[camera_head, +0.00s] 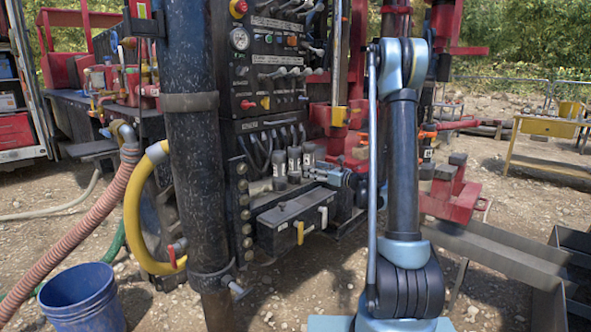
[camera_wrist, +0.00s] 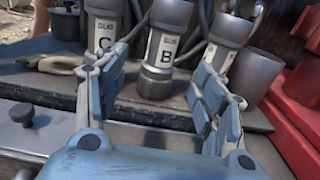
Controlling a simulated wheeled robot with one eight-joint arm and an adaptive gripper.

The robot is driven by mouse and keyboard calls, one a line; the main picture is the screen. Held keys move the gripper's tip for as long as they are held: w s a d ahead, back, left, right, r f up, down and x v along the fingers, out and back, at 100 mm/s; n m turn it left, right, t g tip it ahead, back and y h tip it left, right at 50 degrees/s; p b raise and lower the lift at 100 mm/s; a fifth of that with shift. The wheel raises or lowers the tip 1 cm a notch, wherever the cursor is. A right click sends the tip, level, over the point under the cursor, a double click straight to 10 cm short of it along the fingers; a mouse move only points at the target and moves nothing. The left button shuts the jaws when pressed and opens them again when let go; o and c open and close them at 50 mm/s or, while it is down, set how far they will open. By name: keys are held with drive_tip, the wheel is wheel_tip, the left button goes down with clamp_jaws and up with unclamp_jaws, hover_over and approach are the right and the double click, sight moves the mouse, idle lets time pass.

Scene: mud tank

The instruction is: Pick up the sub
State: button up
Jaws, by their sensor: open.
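Several dark, metal-ended subs with white labels stand upright on a ledge of the rig. In the wrist view, the sub marked B (camera_wrist: 163,50) is in the middle, the sub marked C (camera_wrist: 104,32) is to its left, and another sub (camera_wrist: 228,42) is to its right with its letter hard to read. My gripper (camera_wrist: 160,78) is open and empty, its blue fingers pictured on either side of sub B's lower part. I cannot tell whether they reach around it. In the head view, my gripper (camera_head: 332,174) points left toward the subs (camera_head: 294,162).
A dark box (camera_head: 288,222) with a yellow handle juts out below the ledge. The control panel (camera_head: 270,60) rises behind the subs. In the wrist view, a red part (camera_wrist: 296,105) stands close on the right, and a grey cup-like cylinder (camera_wrist: 262,98) is beside the right finger.

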sight(299, 163)
drive_tip(key=x, duration=0.6)
drive_tip(key=shift+w+a, duration=0.15)
drive_tip(key=shift+a, duration=0.1)
drive_tip(key=shift+w+r+x, duration=0.1)
drive_tip(key=shift+r+x, duration=0.1)
drive_tip(key=shift+x, duration=1.25)
drive_tip(key=shift+w+r+x, duration=0.15)
drive_tip(key=shift+x, duration=1.3)
drive_tip(key=shift+d, duration=0.15)
clamp_jaws()
